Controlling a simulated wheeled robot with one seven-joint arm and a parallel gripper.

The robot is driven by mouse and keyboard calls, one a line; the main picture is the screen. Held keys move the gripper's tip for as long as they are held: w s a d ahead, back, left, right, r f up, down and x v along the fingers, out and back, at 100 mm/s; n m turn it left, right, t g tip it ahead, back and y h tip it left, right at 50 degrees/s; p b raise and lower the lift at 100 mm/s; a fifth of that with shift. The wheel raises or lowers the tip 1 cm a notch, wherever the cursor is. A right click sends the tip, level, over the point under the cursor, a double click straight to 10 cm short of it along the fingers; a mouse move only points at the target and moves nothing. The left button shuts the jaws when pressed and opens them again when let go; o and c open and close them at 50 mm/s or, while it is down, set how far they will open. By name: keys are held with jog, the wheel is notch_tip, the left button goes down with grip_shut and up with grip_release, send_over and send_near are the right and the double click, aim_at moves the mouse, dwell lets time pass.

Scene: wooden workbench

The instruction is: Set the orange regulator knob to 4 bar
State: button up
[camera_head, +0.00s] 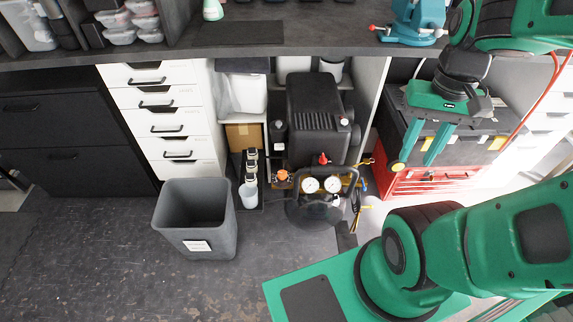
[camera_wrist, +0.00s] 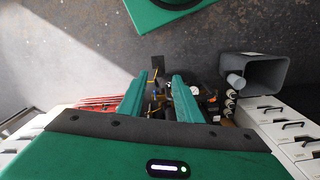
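The orange regulator knob (camera_head: 283,176) sits at the left front of the black air compressor (camera_head: 315,115), below the bench. Two round white gauges (camera_head: 321,185) face forward to the right of the knob; their readings are too small to make out. My gripper (camera_head: 415,163) is right of the compressor, in front of the toolbox, well apart from the knob. Its two green fingers are spread and nothing shows between them. In the wrist view, my gripper (camera_wrist: 160,78) points toward the compressor area, where a gauge (camera_wrist: 195,89) shows beside the right finger; the knob is hard to make out there.
A grey bin (camera_head: 195,218) stands on the floor left of the compressor. White drawers (camera_head: 160,110) are behind it. A red and black toolbox (camera_head: 440,182) is on the right. The benchtop (camera_head: 290,38) overhangs the compressor, and a teal vise (camera_head: 415,25) sits on it.

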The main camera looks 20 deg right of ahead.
jog(key=shift+o, duration=2.1)
jog(key=shift+s+d+r, duration=0.1)
jog(key=shift+s+r, duration=0.1)
jog(key=shift+s, duration=0.05)
jog(key=w+f+n+h, duration=0.1)
jog(key=w+f+n, duration=0.1)
jog(key=w, duration=0.5)
jog(key=w+f+n, duration=0.1)
jog(key=w+n, duration=0.2)
jog(key=w, duration=0.5)
jog(key=n, duration=1.1)
send_over(282, 173)
notch_tip(282, 173, down, 30)
jog(key=shift+y, duration=0.4)
notch_tip(282, 173, down, 11)
jog(key=shift+w+f, duration=0.1)
jog(key=shift+w, duration=0.05)
jog(key=shift+c, duration=0.3)
